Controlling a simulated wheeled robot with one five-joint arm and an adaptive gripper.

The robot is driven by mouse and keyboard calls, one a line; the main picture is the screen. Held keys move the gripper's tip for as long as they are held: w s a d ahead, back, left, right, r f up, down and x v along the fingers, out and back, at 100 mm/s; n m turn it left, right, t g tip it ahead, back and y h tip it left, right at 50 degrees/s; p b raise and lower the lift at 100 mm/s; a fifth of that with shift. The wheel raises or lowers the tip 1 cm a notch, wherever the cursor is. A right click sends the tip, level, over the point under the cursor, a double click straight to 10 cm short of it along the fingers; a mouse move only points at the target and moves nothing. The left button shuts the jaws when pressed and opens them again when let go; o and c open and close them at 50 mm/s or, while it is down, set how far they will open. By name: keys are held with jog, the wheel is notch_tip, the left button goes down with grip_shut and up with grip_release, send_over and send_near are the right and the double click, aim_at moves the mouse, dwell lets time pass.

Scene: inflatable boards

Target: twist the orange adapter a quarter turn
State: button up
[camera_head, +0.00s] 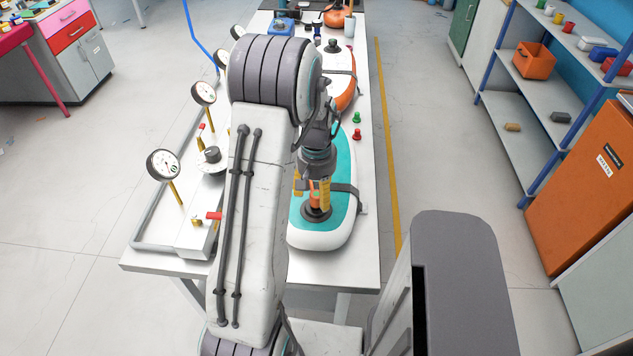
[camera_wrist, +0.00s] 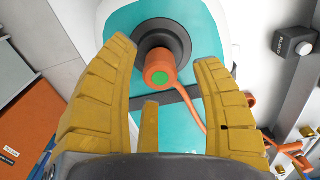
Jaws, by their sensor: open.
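The orange adapter (camera_wrist: 160,68) stands in a dark round valve (camera_wrist: 178,40) on a teal and white inflatable board (camera_wrist: 118,35). It has a green disc on its end, and an orange hose or lever runs from its side. My gripper (camera_wrist: 163,62) is open, with its yellow fingers on either side of the adapter and gaps showing between. In the head view my gripper (camera_head: 314,192) points down over the valve (camera_head: 316,213) at the near end of the teal board (camera_head: 338,232). My fingers partly hide the adapter there.
Pressure gauges (camera_head: 164,165) on yellow stems stand left of my arm on the white table (camera_head: 150,257). A dark strap (camera_head: 345,188) crosses the board. Green and red caps (camera_head: 357,133) lie to its right. An orange board (camera_head: 345,93) lies farther back.

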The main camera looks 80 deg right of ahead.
jog(key=shift+f, duration=0.55)
jog(key=shift+c, duration=0.3)
grip_shut()
jog(key=c, duration=0.7)
grip_release()
jog(key=c, duration=0.4)
